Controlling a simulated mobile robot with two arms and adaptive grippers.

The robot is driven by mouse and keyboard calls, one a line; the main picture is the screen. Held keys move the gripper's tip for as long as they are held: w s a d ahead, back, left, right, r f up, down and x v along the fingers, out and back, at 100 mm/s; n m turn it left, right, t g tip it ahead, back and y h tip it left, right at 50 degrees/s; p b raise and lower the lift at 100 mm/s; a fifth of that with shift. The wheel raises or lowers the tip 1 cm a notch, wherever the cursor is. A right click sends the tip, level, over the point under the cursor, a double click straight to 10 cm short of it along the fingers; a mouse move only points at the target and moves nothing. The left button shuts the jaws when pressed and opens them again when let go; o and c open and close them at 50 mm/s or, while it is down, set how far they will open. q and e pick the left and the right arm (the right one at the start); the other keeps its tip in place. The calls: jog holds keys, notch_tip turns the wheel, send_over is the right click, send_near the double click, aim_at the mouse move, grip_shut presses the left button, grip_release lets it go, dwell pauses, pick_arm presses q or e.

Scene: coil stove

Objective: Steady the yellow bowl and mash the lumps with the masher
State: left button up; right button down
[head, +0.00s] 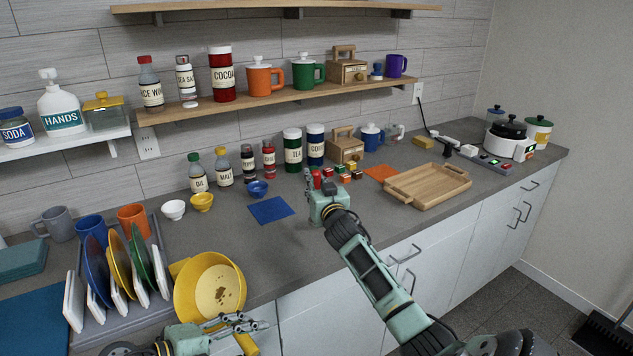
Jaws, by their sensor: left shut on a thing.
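The yellow bowl (190,300) is at the counter's front edge, with small brown lumps (222,294) inside. A yellow handle juts from its far left, and another yellow piece shows below my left gripper. My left gripper (232,322) is shut at the bowl's near right side; its fingers partly hide the contact. My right gripper (318,182) is farther back over the counter, among small coloured blocks. Something red shows at its tips, but I cannot tell whether it is held. I cannot make out a masher.
A rack of plates (115,270) stands left of the bowl. A wooden tray (428,186) is on the right. The counter between the bowl and my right gripper is clear.

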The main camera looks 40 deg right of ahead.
jog(key=shift+f, duration=1.3)
dwell(0.4)
